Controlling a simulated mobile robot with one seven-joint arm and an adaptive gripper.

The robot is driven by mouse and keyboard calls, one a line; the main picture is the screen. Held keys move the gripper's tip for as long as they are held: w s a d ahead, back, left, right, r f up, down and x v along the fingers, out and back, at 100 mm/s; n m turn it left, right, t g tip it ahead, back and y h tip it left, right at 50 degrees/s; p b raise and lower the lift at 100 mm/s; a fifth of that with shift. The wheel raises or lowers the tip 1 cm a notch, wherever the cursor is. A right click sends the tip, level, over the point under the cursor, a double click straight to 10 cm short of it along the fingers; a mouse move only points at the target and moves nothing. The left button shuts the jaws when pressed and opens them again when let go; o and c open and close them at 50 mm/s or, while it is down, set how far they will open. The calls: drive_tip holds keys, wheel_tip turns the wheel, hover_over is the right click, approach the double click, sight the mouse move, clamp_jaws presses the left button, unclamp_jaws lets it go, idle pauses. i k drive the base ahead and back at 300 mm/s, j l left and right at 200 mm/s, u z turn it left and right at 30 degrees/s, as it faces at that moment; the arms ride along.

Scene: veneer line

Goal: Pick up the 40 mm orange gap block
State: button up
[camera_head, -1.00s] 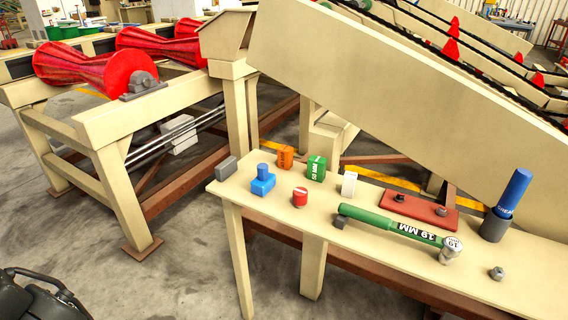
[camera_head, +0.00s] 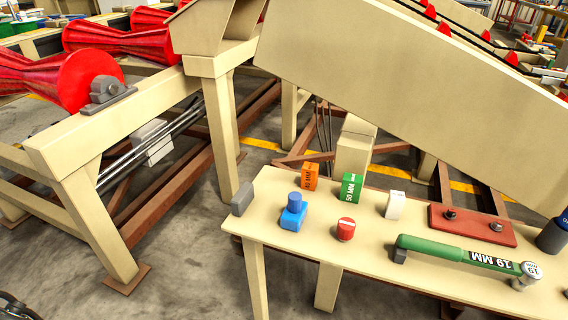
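The orange gap block (camera_head: 310,176) stands upright near the back edge of the cream table (camera_head: 272,222), with dark lettering on its face that is too small to read surely. A green block marked 50 MM (camera_head: 352,187) stands just to its right, apart from it. A blue piece with a round knob (camera_head: 293,212) is in front of it, slightly left. My gripper is not clearly visible; only a dark part shows at the lower left corner, and I cannot tell what it is.
On the table are a grey block (camera_head: 242,198), a red cylinder (camera_head: 346,229), a white block (camera_head: 395,205), a red plate with bolts (camera_head: 470,226) and a green 19 MM wrench (camera_head: 455,252). A large cream sloping panel (camera_head: 400,85) rises behind. Open floor (camera_head: 190,260) lies to the left.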

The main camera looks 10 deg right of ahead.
sight(310, 173)
drive_tip(key=i+j, duration=0.8)
drive_tip(key=j, duration=0.25)
drive_tip(key=i+j, duration=0.25)
drive_tip(key=i+j+z, duration=0.15)
drive_tip(key=j, duration=0.25)
drive_tip(key=i+j, duration=0.3)
drive_tip(key=l+z, duration=0.1)
drive_tip(key=z, duration=0.85)
drive_tip(key=l+z, duration=0.15)
drive_tip(key=z, duration=0.3)
drive_tip(key=i+l, duration=0.1)
drive_tip(key=l, duration=0.25)
